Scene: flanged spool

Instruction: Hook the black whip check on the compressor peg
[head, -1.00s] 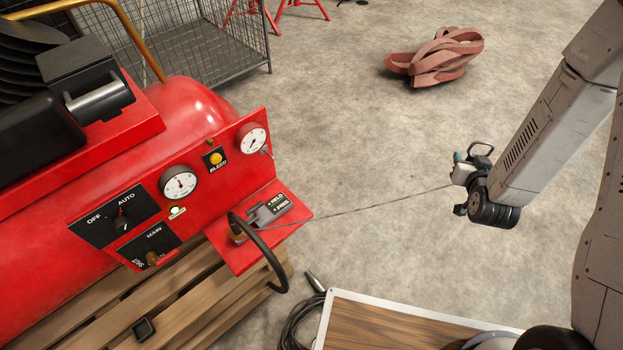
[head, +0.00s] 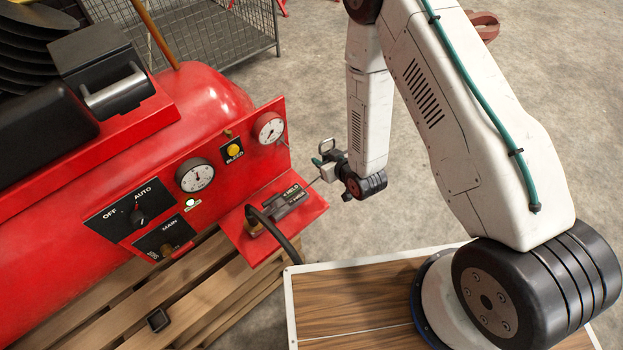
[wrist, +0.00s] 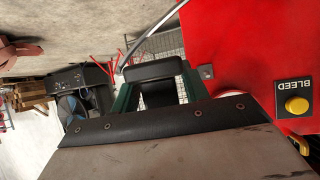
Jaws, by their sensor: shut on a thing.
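The red compressor (head: 215,100) stands at left in the head view, its panel facing my gripper (head: 326,163). A small peg-like piece (head: 283,143) juts from the panel's right edge beside the right gauge; a small grey piece (wrist: 206,72) on the red panel in the wrist view may be it. My gripper is shut on the whip check (head: 312,182), whose thin dark line runs down to the hose fitting. A grey curved strand (wrist: 150,42) arches beyond the fingers in the wrist view. The held end is partly hidden. My gripper is apart from the panel.
A black hose (head: 288,243) bends from the fitting (head: 254,228) on the red shelf (head: 312,208). The wooden pallet (head: 215,290) lies below. A yellow BLEED button (wrist: 297,105) sits near the gauge. A wire cage (head: 228,32) stands behind; open concrete floor lies at right.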

